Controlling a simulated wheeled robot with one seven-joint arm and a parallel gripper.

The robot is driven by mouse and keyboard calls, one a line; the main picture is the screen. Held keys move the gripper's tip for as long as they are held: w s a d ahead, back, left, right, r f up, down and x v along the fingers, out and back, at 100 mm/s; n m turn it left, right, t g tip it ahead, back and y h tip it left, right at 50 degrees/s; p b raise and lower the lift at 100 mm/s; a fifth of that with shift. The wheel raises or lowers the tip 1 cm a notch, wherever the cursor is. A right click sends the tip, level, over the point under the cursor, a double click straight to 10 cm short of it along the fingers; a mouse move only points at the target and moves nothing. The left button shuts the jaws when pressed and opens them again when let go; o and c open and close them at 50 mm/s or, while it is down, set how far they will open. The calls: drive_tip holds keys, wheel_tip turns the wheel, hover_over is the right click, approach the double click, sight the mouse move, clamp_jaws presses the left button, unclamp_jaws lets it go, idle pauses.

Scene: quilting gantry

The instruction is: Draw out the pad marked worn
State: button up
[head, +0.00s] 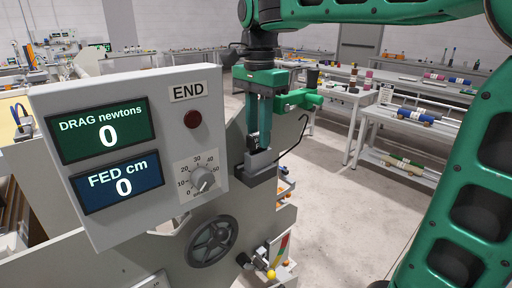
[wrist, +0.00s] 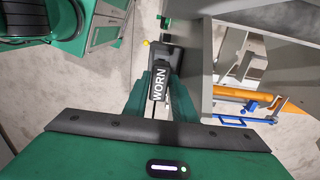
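The pad marked WORN (wrist: 158,83) is dark with white lettering and shows in the wrist view between my fingertips. In the head view, a grey block-shaped holder (head: 262,165) stands at the right side of the gantry, under my fingers. My gripper (head: 259,145) points down there. In the wrist view, the green fingers of my gripper (wrist: 160,92) stand apart, one on each side of the label. The gap to the pad is too narrow to tell whether they press on it. The pad itself is hidden in the head view.
The panel (head: 130,150) reads DRAG 0 newtons and FED 0 cm, with a dial (head: 203,182) and an END lamp (head: 193,119). A handwheel (head: 212,241) sits below. A thin black hooked rod (head: 292,140) juts out right of the holder. Open floor (head: 340,215) lies to the right.

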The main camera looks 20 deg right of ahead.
clamp_jaws()
drive_tip(key=shift+r, duration=0.1)
drive_tip(key=shift+r, duration=0.9)
drive_tip(key=shift+r, duration=0.35)
drive_tip(key=shift+r, duration=1.45)
drive_tip(key=shift+r, duration=0.1)
